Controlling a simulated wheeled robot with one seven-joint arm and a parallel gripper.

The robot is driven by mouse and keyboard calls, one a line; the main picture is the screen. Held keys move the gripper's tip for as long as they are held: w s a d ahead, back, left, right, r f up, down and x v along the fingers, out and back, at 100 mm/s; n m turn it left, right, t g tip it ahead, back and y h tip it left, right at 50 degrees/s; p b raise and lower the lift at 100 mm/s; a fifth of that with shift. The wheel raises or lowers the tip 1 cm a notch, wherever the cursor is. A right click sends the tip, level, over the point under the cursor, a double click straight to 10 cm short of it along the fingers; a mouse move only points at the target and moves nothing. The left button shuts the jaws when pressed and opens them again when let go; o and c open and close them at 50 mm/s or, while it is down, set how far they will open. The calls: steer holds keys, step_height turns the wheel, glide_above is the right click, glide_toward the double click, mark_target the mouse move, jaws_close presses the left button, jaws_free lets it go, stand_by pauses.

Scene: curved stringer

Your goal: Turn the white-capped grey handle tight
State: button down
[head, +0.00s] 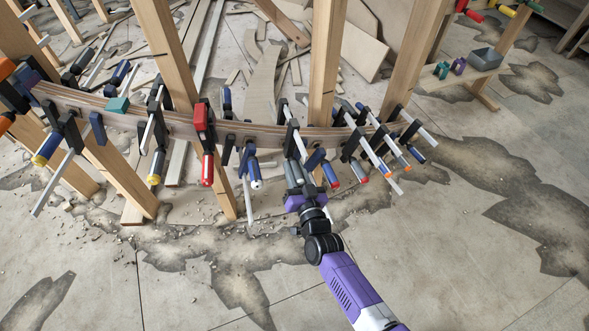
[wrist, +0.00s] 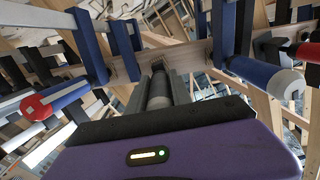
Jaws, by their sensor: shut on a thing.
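My gripper (head: 299,178) is at the clamps on the front of the curved wooden stringer (head: 255,132), right of its middle. In the wrist view its two dark fingers (wrist: 160,92) are closed around a grey, cylindrical clamp handle (wrist: 158,98), which lies lengthwise between them. The handle points back toward my palm. Its near end, where a white cap would be, is hidden by the gripper body. The handle's clamp is partly hidden behind the fingers in the head view.
Close on the left is a blue handle with a pale end (head: 255,176); close on the right is a blue handle with a red end (head: 330,174). More clamps and their bars stick out along the stringer (wrist: 130,66). The front floor is open.

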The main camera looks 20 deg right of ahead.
steer(key=shift+f, duration=0.1)
steer(key=m+b, duration=0.1)
steer(key=m, duration=0.3)
steer(key=shift+b, duration=0.35)
steer(key=m+b, duration=0.1)
steer(key=m, duration=0.3)
steer(key=shift+m+b, duration=0.3)
steer(key=m+b, duration=0.1)
steer(key=m, duration=0.3)
steer(key=shift+a, duration=0.1)
steer(key=shift+m+b, duration=0.9)
steer(key=shift+m, duration=1.6)
steer(key=c, duration=1.1)
jaws_free()
steer(key=shift+r, duration=0.2)
steer(key=shift+c, duration=0.2)
